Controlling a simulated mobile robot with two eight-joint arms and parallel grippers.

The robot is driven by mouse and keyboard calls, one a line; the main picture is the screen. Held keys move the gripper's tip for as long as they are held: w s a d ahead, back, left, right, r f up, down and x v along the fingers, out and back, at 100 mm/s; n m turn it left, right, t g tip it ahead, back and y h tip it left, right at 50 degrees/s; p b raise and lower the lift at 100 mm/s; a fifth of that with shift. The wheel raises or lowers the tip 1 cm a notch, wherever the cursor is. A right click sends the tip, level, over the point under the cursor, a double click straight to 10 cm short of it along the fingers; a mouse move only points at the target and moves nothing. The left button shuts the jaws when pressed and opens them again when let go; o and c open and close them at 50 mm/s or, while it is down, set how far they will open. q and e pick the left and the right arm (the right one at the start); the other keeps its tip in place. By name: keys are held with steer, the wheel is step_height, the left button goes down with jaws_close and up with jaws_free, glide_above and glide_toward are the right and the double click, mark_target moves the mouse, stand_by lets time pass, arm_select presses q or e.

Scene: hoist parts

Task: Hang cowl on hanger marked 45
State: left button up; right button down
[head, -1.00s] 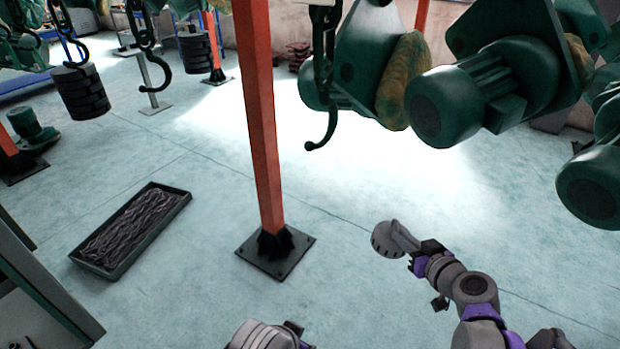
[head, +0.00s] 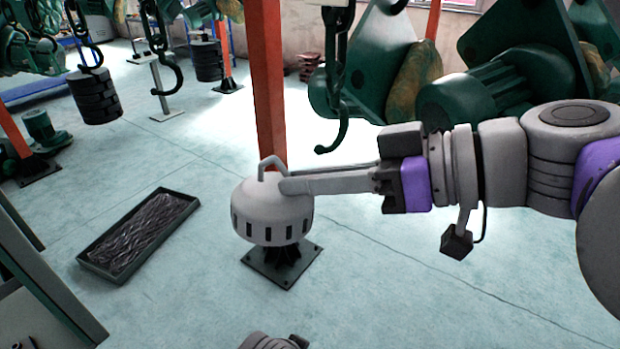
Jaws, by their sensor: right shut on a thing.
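The cowl (head: 272,212) is a light grey dome with dark slots round its lower rim and a bent handle on top. My right gripper (head: 290,184) reaches in from the right, shut on the cowl near its handle. The cowl hangs level in front of the orange post. An empty dark hook (head: 336,130) hangs above and right of it, apart from it. Another empty hook (head: 167,78) hangs at upper left. No number 45 is readable, so I cannot tell which hanger bears it. My left gripper's fingers are not seen.
An orange post (head: 266,90) on a bolted base plate (head: 262,272) stands behind the cowl. Large green hoist machines (head: 520,80) hang at upper right. Stacked dark weights (head: 95,97) hang at left. A tray of chain (head: 105,272) lies on the floor.

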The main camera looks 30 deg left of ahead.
steer(key=w+f, duration=0.2)
steer(key=w, duration=1)
steer(key=shift+d+f, duration=0.25)
steer(key=shift+d, duration=0.2)
stand_by(1.0)
steer(key=shift+w, duration=0.1)
steer(key=shift+w+d, duration=0.1)
stand_by(0.6)
steer(key=shift+f, duration=0.4)
stand_by(0.3)
stand_by(0.4)
steer(key=c, duration=0.9)
jaws_free()
